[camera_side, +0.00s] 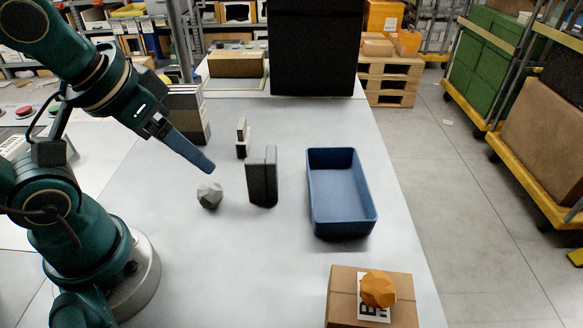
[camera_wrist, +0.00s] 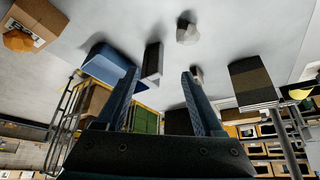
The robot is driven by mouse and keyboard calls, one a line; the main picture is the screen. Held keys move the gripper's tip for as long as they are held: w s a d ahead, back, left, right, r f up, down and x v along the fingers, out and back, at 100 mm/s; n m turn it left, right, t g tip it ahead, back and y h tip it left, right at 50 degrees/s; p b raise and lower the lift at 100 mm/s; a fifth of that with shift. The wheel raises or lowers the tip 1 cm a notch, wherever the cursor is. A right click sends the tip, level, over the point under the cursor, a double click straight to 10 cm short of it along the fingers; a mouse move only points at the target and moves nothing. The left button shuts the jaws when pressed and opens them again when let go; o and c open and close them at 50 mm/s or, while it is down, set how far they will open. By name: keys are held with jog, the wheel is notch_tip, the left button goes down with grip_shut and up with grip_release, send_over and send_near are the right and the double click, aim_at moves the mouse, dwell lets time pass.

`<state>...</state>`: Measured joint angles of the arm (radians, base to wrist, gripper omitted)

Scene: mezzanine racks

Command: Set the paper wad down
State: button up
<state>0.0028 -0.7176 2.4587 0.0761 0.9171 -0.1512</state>
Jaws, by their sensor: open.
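A pale grey, crumpled, many-sided lump, which looks like the paper wad (camera_side: 210,195), rests on the grey table left of a dark upright block. It also shows at the top of the wrist view (camera_wrist: 187,32), beyond the fingertips. My gripper (camera_side: 207,168) is just above and behind it in the side view, its blue fingers pointing down to the right. In the wrist view the two fingers (camera_wrist: 158,75) are spread apart with nothing held between them. The fingers appear clear of the wad.
A dark block (camera_side: 262,177) and an empty blue tray (camera_side: 371,215) stand to the right. A small black-and-white item (camera_side: 242,140) is behind. An orange lump (camera_side: 378,289) sits on a cardboard box (camera_side: 341,300) at front right. The table front of the wad is clear.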

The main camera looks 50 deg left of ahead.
jog(key=w+a+f+g+y, duration=0.3)
jog(key=f, duration=0.1)
jog(key=g+y, duration=0.1)
jog(key=g, duration=0.1)
send_over(209, 189)
jog(key=d, duration=0.2)
jog(key=shift+m, duration=0.4)
jog(key=f, duration=0.4)
jog(key=shift+w+a+f, duration=0.25)
jog(key=shift+f, duration=0.15)
jog(key=shift+s+d+f+g+y, duration=0.1)
jog(key=shift+s+f+g+y, duration=0.15)
jog(key=shift+f, duration=0.35)
jog(key=shift+x, duration=2.4)
grip_shut()
